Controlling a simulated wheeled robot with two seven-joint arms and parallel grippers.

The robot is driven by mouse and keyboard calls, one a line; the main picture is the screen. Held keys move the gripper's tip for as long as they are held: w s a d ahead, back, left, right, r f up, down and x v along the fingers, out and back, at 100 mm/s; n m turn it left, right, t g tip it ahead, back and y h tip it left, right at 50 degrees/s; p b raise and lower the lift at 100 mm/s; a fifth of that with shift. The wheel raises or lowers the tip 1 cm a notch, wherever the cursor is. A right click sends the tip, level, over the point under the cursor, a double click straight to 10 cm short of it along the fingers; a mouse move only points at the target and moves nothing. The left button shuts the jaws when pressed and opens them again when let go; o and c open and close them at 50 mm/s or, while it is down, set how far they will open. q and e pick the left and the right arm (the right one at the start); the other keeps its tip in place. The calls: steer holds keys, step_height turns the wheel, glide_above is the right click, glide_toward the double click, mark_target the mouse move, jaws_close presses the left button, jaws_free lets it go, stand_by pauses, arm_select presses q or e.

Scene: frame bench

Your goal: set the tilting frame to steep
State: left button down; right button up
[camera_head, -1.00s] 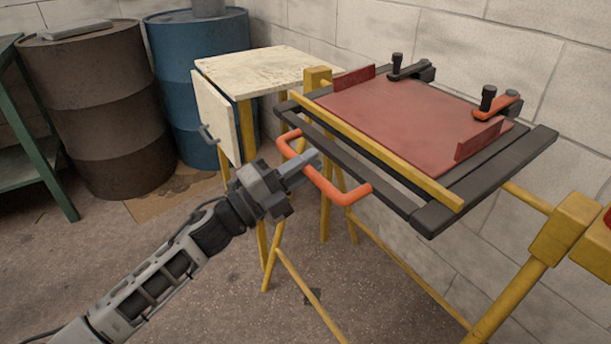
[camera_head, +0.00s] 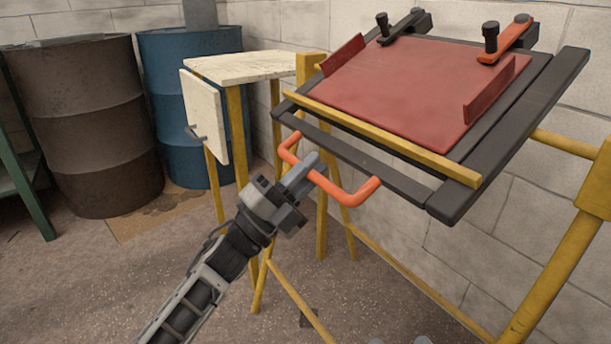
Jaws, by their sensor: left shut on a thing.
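The tilting frame (camera_head: 385,182) is a dark rectangular frame on a yellow stand at the right. It is clearly tilted, with its far edge higher than its near edge. A red panel (camera_head: 415,92) lies on it, with a yellow bar (camera_head: 380,137) along the near side. An orange handle (camera_head: 345,193) sticks out from the near edge. My left gripper (camera_head: 310,172) is shut on the orange handle's middle; its fingers partly hide the bar there.
Two clamps, one black (camera_head: 405,25) and one orange (camera_head: 507,40), sit on the frame's far side. A small cream-topped table (camera_head: 250,66) with a hanging flap stands behind my left gripper. A brown barrel (camera_head: 85,125) and a blue barrel (camera_head: 190,100) stand at left. A block wall closes the back.

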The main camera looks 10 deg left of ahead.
arm_select(q)
steer(key=shift+w+d+f, duration=0.15)
steer(key=shift+f, duration=0.4)
arm_select(e)
steer(key=shift+r, duration=0.15)
arm_select(q)
steer(key=c, duration=1.4)
jaws_free()
steer(key=shift+c, duration=0.2)
steer(key=shift+r, duration=0.1)
steer(key=shift+s+a+f, duration=0.2)
steer(key=shift+a+f, duration=0.05)
steer(key=p+v, duration=0.1)
steer(key=v, duration=1.4)
arm_select(e)
steer(key=shift+d+f, duration=0.1)
steer(key=shift+f, duration=0.35)
arm_select(q)
steer(key=shift+s, duration=0.1)
